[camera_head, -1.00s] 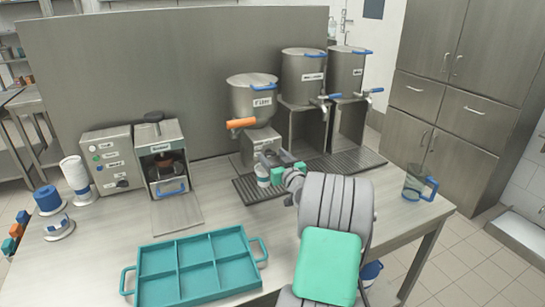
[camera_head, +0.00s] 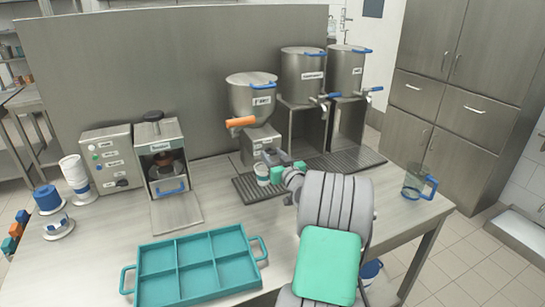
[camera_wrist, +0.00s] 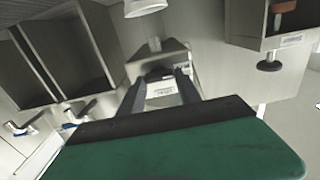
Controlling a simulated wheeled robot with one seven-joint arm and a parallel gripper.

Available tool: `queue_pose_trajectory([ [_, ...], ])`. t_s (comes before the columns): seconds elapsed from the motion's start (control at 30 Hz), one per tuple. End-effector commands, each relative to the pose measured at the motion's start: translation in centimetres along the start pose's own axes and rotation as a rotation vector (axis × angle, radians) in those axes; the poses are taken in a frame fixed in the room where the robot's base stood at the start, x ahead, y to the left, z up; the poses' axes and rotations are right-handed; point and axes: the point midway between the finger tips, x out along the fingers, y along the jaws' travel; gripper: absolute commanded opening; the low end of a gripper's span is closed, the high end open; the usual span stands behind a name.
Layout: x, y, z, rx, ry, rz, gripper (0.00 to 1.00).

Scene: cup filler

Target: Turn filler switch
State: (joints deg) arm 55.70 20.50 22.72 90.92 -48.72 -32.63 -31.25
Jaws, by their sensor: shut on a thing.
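Two steel tanks (camera_head: 303,76) (camera_head: 346,72) with taps stand right of the filler. The drip grate (camera_head: 345,163) runs below them. A blue-handled jug (camera_head: 414,183) is at right, a teal tray (camera_head: 197,268) in front, and a coffee machine (camera_head: 162,150) at left.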

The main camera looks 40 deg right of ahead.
Motion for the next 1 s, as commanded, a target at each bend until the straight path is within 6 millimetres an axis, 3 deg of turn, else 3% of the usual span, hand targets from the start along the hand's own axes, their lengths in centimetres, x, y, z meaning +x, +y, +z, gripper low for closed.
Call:
queue_pose_trajectory([
  [0.37,0.05,0.06,0.23,0.148,0.0,-0.003,0.0],
  [1.0,0.04,0.34,0.16,0.734,-0.001,-0.003,0.0],
])
